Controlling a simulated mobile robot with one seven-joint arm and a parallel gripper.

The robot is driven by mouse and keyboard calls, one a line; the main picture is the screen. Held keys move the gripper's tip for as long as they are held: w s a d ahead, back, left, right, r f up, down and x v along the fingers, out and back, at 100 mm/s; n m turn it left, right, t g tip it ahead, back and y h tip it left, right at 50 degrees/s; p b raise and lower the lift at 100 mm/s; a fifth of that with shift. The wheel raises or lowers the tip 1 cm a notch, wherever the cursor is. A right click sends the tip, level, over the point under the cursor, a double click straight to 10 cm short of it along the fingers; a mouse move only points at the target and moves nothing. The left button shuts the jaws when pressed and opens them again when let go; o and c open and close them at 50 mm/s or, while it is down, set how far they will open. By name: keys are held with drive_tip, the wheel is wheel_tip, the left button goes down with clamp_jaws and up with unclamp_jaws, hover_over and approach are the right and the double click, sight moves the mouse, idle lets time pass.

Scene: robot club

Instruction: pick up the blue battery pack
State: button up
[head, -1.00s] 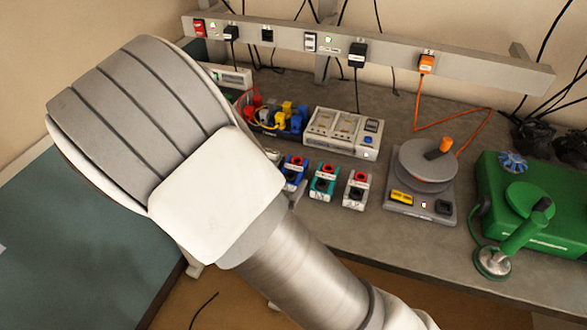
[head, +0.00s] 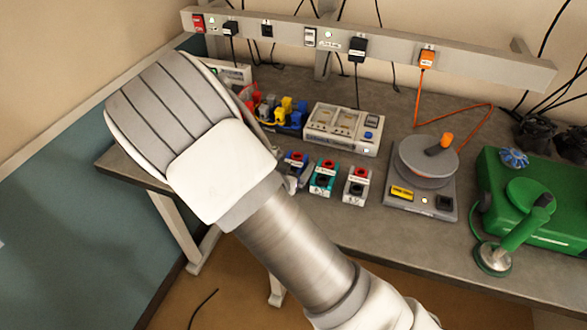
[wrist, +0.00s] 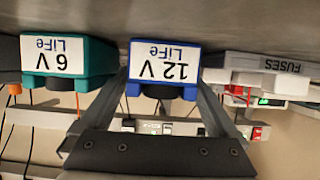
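The blue battery pack (wrist: 163,70), labelled 12 V LiFe, appears upside down in the wrist view. My gripper (wrist: 162,90) is open, with one finger on each side of the pack's near end; I cannot tell whether either finger touches it. In the head view the blue pack (head: 296,162) stands on the workbench (head: 330,220), partly hidden by my arm. My gripper is mostly hidden behind my wrist there. The teal pack (wrist: 67,65), labelled 6 V LiFe, is close beside the left finger in the wrist view; it also shows in the head view (head: 323,178).
A white pack (head: 356,186) stands right of the teal one. Behind them are a grey charger (head: 341,128) and colored connectors (head: 283,110). A scale-like device (head: 421,190) and a green case (head: 530,195) are further right. A FUSES box (wrist: 268,64) is beyond the right finger.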

clamp_jaws()
drive_tip(key=shift+r, duration=0.1)
idle(0.3)
